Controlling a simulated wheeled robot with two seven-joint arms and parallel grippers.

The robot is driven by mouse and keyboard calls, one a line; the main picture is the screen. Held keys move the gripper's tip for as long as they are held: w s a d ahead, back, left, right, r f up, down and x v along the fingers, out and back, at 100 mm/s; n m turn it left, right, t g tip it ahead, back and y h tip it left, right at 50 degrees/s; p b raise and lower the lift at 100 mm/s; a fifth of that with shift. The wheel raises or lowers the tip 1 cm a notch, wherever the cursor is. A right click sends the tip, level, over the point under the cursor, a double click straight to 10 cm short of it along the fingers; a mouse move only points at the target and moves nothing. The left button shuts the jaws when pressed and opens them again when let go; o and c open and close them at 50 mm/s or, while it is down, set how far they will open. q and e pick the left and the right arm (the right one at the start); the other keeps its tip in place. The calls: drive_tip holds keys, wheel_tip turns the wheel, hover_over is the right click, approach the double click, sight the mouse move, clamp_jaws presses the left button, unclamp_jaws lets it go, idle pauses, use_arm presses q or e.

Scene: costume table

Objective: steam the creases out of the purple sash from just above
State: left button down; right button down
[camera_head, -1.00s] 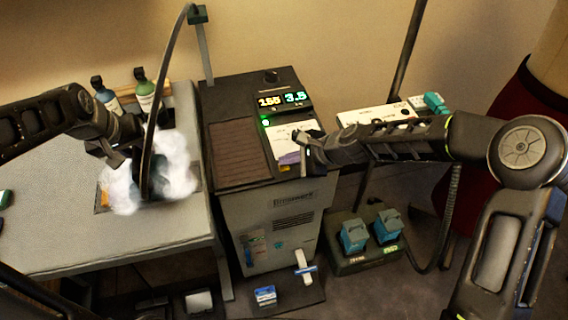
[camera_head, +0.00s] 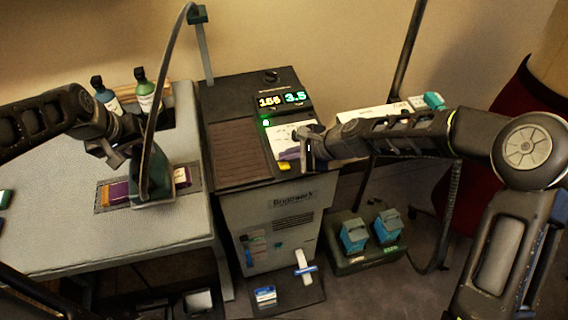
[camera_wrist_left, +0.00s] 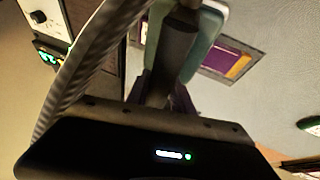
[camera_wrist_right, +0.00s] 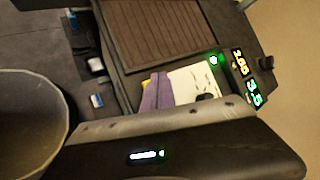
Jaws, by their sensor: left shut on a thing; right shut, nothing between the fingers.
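The purple sash (camera_head: 118,193) lies on a dark-bordered patch of the grey table, with yellowish ends. It also shows in the left wrist view (camera_wrist_left: 222,60). My left gripper (camera_head: 122,154) is shut on the dark green iron (camera_head: 153,176), whose hose rises behind it. The iron covers the middle of the sash; whether it touches the cloth or hovers just above, I cannot tell. No steam shows. My right gripper (camera_head: 309,150) is shut and empty beside the front right of the steam station (camera_head: 268,205), near its white card.
The steam station's lit displays (camera_head: 282,99) read 155 and 3.5. Two bottles (camera_head: 145,90) stand at the table's back. A box with two teal pedals (camera_head: 371,236) and a mat with small blue-and-white items (camera_head: 265,294) are on the floor. The table's front left (camera_head: 60,240) is clear.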

sight(288, 166)
use_arm(q)
drive_tip(key=shift+w+r, duration=0.1)
use_arm(e)
drive_tip(key=shift+r, duration=0.15)
drive_tip(key=shift+r, duration=2.4)
use_arm(q)
drive_tip(key=shift+r, duration=0.1)
